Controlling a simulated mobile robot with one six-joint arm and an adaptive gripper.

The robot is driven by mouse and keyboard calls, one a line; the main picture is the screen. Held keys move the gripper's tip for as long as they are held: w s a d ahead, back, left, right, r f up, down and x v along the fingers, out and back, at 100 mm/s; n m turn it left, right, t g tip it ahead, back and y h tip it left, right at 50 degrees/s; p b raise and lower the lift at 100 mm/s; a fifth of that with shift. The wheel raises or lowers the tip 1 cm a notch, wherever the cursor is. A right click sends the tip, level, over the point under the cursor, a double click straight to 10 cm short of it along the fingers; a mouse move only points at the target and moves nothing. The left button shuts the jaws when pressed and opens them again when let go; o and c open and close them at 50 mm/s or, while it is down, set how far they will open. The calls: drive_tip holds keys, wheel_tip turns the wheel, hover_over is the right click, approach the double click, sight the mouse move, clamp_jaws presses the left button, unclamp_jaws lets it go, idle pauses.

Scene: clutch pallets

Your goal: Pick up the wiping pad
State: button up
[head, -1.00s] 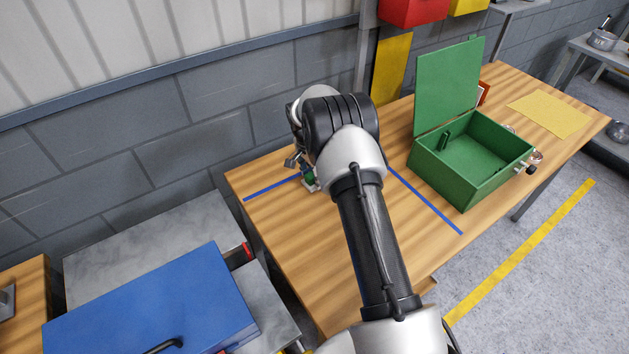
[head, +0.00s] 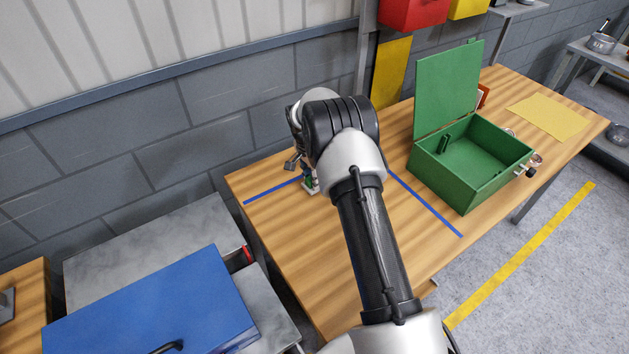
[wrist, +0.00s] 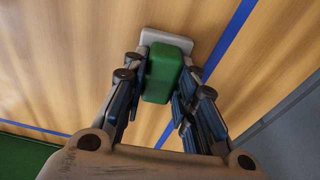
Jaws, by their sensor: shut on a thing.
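The wiping pad shows in the wrist view as a green block (wrist: 162,76) on a pale grey base (wrist: 167,41). My gripper (wrist: 164,80) is shut on the green block, with a finger against each side. In the head view my gripper (head: 308,180) is at the far left part of the wooden table (head: 270,222), mostly hidden behind my arm. A little of the green block (head: 308,181) and its pale base (head: 311,190) show below it there. I cannot tell whether the base touches the table.
A green box (head: 455,185) with its lid raised stands to the right on the table. Blue tape lines (head: 425,201) mark the tabletop. A yellow cloth (head: 548,117) lies at the far right. A blue case (head: 150,310) rests on a metal surface at lower left. A grey wall (head: 130,160) runs behind.

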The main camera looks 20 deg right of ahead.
wheel_tip(320, 180, up, 20)
drive_tip(key=p, duration=0.4)
